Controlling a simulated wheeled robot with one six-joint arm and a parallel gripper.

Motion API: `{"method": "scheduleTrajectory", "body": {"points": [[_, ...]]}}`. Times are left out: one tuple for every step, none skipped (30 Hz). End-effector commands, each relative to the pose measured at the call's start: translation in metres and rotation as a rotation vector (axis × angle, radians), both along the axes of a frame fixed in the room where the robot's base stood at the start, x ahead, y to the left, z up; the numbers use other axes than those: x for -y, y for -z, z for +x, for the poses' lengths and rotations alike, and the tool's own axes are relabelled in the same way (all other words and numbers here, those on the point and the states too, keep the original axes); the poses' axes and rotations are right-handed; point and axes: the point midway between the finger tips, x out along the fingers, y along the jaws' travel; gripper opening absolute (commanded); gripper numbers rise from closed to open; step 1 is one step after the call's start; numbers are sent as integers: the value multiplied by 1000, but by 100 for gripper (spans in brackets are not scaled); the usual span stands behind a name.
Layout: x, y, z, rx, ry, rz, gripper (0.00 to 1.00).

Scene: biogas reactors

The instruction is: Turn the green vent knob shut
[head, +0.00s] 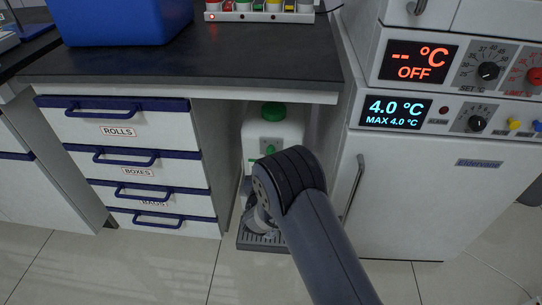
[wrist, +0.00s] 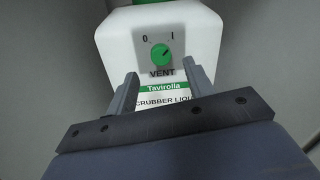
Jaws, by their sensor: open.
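The green vent knob (wrist: 161,55) is on a grey panel on the front of a white bottle (wrist: 195,22) in the wrist view. The panel has 0 at the left and 1 at the right, with VENT printed below.
The bottle stands in a narrow bay between a drawer cabinet (head: 128,128) and a white fridge (head: 420,190). The countertop (head: 250,50) is overhead. A grey grated tray (head: 262,243) is at the floor of the bay. The fridge handle (head: 354,187) sticks out at the right.

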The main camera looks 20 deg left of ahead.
Motion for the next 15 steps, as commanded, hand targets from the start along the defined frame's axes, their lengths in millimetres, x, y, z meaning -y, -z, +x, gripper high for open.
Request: {"method": "scheduleTrajectory", "body": {"points": [[-1,3,11,2,3,3,50],[-2,3,17,2,3,3,50],[-4,3,24,1,3,2,50],[-5,3,29,2,3,2,50],[-5,3,34,0,3,2,50],[-6,2,40,1,3,2,50],[-7,3,44,0,3,2,50],[-8,3,47,0,2,1,50],[-9,2,51,0,2,1,50],[-10,2,54,-1,2,2,50],[-10,2,56,-1,2,2,50],[-10,2,58,-1,2,2,50],[-10,1,60,-1,2,1,50],[-11,1,61,-1,2,1,50],[-11,1,62,-1,2,1,50]]}}
